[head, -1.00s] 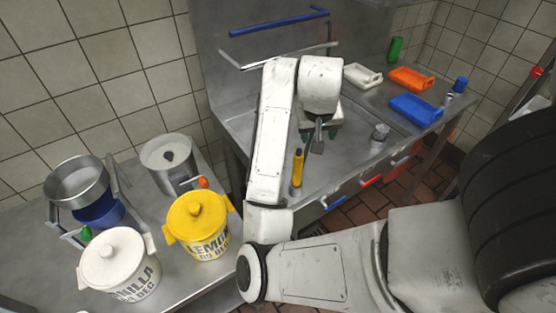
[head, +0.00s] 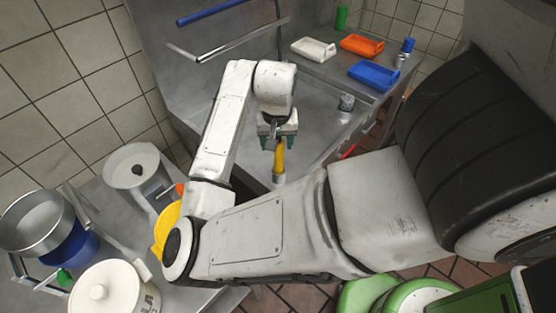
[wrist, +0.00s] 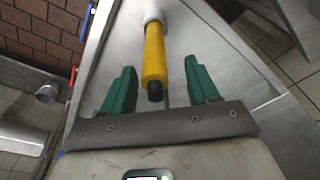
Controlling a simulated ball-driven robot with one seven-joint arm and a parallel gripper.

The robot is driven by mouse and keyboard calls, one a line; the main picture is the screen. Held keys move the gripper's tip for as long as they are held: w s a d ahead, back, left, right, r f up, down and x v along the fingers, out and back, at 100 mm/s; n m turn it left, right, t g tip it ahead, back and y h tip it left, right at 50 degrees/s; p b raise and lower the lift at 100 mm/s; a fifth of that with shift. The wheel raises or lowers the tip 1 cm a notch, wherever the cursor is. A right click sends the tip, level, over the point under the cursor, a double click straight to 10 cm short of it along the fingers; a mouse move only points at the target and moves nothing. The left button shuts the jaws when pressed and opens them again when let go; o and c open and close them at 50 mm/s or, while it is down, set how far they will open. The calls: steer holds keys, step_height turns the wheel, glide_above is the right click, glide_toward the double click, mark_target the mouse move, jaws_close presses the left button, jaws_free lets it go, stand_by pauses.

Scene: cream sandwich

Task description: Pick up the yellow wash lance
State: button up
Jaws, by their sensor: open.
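The yellow wash lance (head: 279,158) stands in a pale holder at the near edge of the steel sink unit. My gripper (head: 278,140) is right by its upper end. In the wrist view the lance (wrist: 154,55) has a dark tip and points toward my gripper (wrist: 160,88). The two green fingers are open, one on each side of the lance's tip, with a gap on both sides. The lance's lower end sits in the pale holder (wrist: 153,16).
White (head: 313,49), orange (head: 361,44) and blue (head: 374,76) trays lie on the steel counter at the back right. A white lidded tub (head: 105,290) and a yellow tub (head: 163,232) stand at the left. A metal cup (head: 346,103) is on the sink's right side.

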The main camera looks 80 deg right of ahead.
mark_target(279, 151)
steer(key=shift+s+d+f+p, duration=0.1)
steer(key=shift+s+f+p, duration=0.05)
steer(key=shift+f, duration=0.95)
steer(key=shift+s+f+p, duration=0.1)
steer(key=shift+f+p, duration=0.05)
steer(key=shift+f, duration=0.95)
jaws_close()
